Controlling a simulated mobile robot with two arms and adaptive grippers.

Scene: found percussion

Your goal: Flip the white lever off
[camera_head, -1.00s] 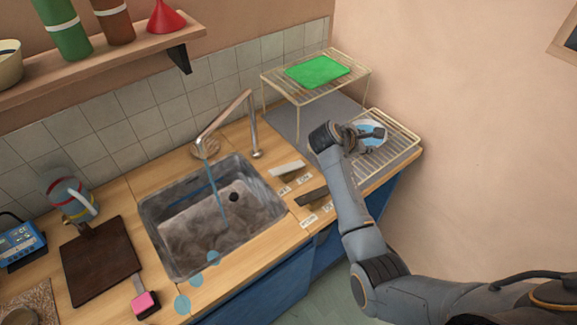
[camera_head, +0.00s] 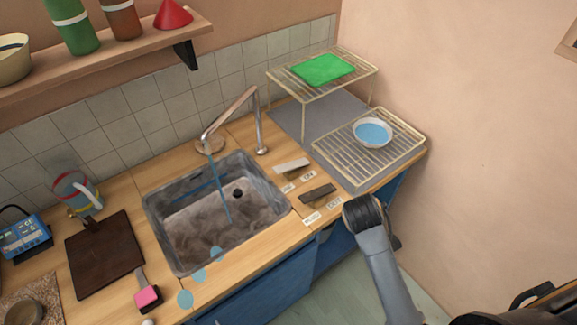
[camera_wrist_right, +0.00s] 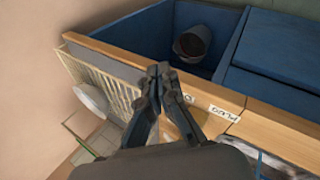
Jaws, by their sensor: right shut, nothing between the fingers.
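The white lever (camera_head: 292,165) lies on the counter to the right of the sink, with small labels in front of it. A blue stream of water (camera_head: 218,185) runs from the tap (camera_head: 232,112) into the sink (camera_head: 160,222). A dark lever (camera_head: 318,194) lies in front of the white one, nearer the counter edge. My right gripper is past the counter's front edge, apart from the white lever; its fingers are hidden behind my wrist in the head view. In the right wrist view the right gripper (camera_wrist_right: 158,70) is shut and empty. My left gripper is not in view.
A white bowl with blue inside (camera_head: 373,132) sits on the low wire rack (camera_head: 398,152). A taller rack (camera_head: 362,68) holds a green board (camera_head: 322,70). A dark cutting board (camera_head: 104,255) lies left of the sink. A dark pot (camera_wrist_right: 191,43) stands in the blue cabinet.

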